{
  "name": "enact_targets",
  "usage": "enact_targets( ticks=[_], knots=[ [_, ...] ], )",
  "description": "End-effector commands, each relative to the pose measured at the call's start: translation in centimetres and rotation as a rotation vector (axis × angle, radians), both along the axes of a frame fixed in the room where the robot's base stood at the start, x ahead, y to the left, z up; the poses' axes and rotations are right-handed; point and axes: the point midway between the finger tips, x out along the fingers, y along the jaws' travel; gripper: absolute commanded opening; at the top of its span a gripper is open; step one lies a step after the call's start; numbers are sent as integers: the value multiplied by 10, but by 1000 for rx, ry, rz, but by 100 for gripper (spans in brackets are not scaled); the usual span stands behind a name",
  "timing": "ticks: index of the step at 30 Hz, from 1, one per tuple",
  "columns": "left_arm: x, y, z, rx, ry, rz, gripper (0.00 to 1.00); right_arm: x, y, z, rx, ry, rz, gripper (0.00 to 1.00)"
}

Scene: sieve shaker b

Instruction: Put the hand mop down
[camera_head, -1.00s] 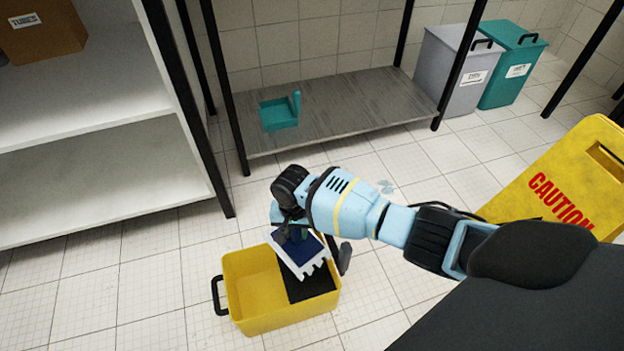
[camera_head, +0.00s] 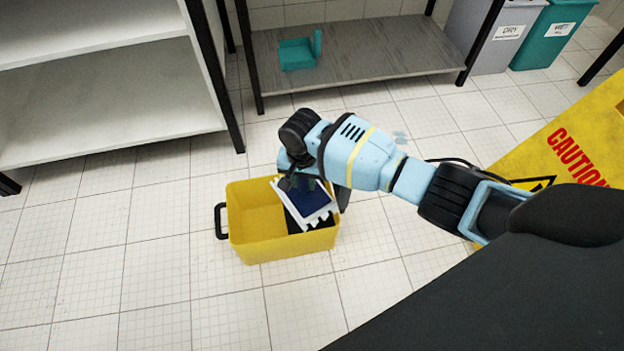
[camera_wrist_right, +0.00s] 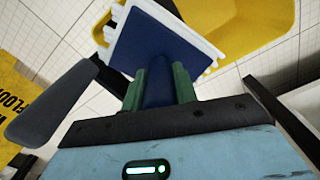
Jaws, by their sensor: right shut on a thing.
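The hand mop (camera_head: 308,202) has a dark blue head with a white fringe and sits tilted over the right part of a yellow bucket (camera_head: 277,249). My right gripper (camera_head: 297,181) is shut on its handle. In the right wrist view the mop's blue head (camera_wrist_right: 150,45) lies just beyond the jaws (camera_wrist_right: 158,88), which have green pads on both sides of the handle. The yellow bucket (camera_wrist_right: 262,28) shows behind the mop there. A black panel lies under the mop in the bucket; whether the mop touches it I cannot tell. My left gripper is out of view.
A yellow caution sign (camera_head: 560,140) stands at the right. A teal dustpan (camera_head: 299,52) lies on a low grey shelf (camera_head: 370,60) at the back. White shelving (camera_head: 110,100) stands at the left. Grey and teal bins stand at the back right. The tiled floor around the bucket is mostly clear.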

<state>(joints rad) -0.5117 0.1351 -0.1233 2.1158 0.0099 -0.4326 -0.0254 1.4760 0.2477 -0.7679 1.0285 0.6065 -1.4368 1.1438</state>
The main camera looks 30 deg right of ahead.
Motion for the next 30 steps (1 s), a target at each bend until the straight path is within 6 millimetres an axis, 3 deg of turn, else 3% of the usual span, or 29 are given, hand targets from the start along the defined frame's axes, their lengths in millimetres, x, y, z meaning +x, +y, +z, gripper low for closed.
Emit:
enact_targets(
  ticks=[1,4,22,23,24,27,30],
  knots=[
    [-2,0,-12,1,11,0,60,3,3,-10,0,1,2,10],
    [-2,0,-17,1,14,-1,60,5,6,-11,-1,2,2,10],
    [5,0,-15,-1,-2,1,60,5,7,-17,-1,1,1,10],
    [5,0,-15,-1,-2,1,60,5,7,-17,-1,1,1,32],
    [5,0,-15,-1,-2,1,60,5,7,-17,-1,1,1,38],
    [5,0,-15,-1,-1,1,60,5,7,-17,-2,1,1,50],
    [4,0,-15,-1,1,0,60,5,7,-17,-2,1,1,50]
  ],
)
